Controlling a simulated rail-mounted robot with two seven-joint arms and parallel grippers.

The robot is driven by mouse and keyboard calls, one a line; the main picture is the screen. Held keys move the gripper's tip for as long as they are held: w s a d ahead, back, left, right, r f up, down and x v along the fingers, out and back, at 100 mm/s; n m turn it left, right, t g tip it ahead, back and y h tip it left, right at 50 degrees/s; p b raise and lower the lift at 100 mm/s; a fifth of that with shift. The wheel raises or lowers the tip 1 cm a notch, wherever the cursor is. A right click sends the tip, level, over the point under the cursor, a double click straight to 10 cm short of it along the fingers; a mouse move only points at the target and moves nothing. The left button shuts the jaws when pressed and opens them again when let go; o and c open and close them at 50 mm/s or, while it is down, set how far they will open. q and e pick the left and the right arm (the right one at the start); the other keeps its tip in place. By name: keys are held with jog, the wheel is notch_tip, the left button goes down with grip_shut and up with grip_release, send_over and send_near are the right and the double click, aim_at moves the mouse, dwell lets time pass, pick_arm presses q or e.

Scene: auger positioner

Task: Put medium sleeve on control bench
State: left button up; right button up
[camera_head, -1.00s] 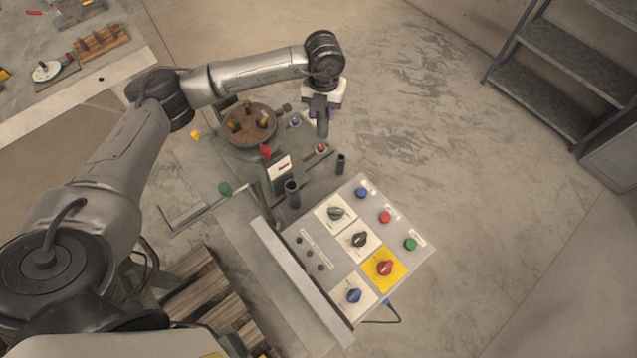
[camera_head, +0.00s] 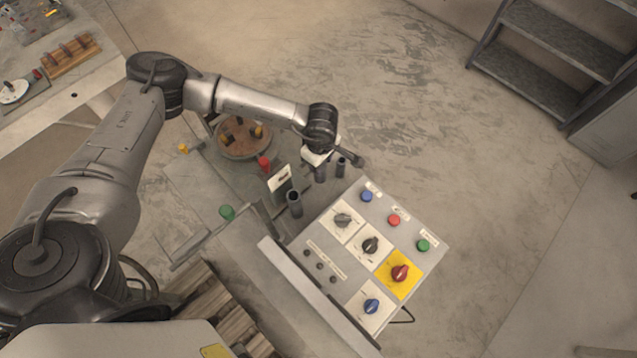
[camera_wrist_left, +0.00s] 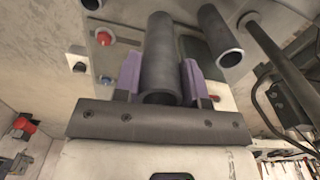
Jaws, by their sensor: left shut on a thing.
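A dark grey sleeve (camera_wrist_left: 160,60), which I take for the medium one, is held upright between the purple fingertips of my left gripper (camera_wrist_left: 160,80). In the head view the left gripper (camera_head: 320,168) is above the far edge of the control bench (camera_head: 385,215), and the sleeve (camera_head: 320,173) shows just under it. My right gripper is not in view.
The bench panel carries several knobs and buttons, including a red knob (camera_head: 400,272) on yellow. A red-topped lever (camera_head: 264,164) stands near. Metal shelves (camera_head: 550,55) are far right.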

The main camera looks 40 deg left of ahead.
aim_at(319, 179)
pick_arm(q)
jog(key=shift+s+f+m, duration=0.1)
jog(key=shift+f+m, duration=0.1)
jog(key=shift+m, duration=0.2)
notch_tip(319, 179, down, 7)
jog(key=shift+r, duration=0.2)
jog(key=shift+f, duration=1.8)
jog(key=shift+f, duration=0.15)
jog(key=o, duration=1.2)
jog(key=shift+c, duration=0.2)
jog(key=shift+r, duration=0.4)
notch_tip(319, 179, up, 12)
jog(key=shift+f, duration=0.25)
